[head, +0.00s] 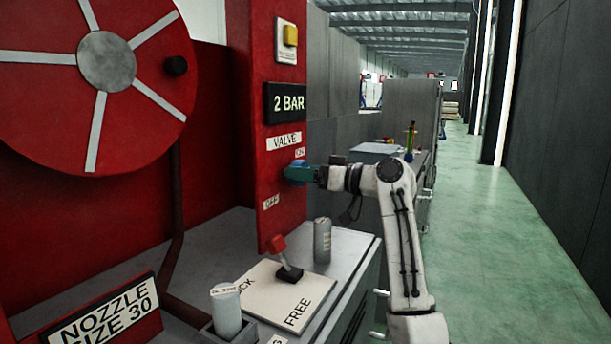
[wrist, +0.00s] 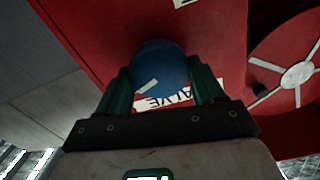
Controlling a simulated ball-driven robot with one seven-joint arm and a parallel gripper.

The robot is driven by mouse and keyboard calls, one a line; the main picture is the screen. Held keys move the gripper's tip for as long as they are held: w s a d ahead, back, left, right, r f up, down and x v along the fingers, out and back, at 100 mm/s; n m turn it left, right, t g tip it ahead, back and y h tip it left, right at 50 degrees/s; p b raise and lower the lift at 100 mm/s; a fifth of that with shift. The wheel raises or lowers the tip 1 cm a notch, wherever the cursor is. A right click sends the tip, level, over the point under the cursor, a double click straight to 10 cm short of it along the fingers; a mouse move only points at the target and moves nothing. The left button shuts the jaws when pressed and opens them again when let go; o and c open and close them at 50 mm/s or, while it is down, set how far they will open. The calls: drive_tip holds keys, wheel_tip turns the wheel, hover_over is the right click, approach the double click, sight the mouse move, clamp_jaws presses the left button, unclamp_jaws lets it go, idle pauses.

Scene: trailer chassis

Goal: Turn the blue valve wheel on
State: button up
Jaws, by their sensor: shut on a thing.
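The blue valve wheel (head: 297,164) sits on the red panel (head: 266,120) under the white VALVE label (head: 284,141). A small ON label (head: 299,153) is just above it and an OFF label (head: 271,202) is below and to the left. My gripper (head: 304,174) reaches the wheel from the right. In the wrist view the blue wheel (wrist: 160,68) lies between the two dark green fingers of my gripper (wrist: 162,85), which are shut on it. A white mark on the wheel's face runs at a slant. The wheel's lower edge is hidden by my gripper.
A large red reel (head: 60,100) with a dark knob stands at the left. On the bench below, a red-handled lever (head: 280,250) rises from a LOCK/FREE plate, beside grey cylinders (head: 322,240). The green aisle floor (head: 500,240) on the right is clear.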

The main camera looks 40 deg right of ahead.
drive_tip(key=shift+f, duration=0.25)
drive_tip(key=o, duration=0.8)
drive_tip(key=shift+c, duration=0.2)
drive_tip(key=shift+o, duration=1.4)
drive_tip(key=shift+r, duration=0.2)
drive_tip(key=v, duration=1)
drive_tip(key=shift+s, duration=0.35)
drive_tip(key=shift+d, duration=0.1)
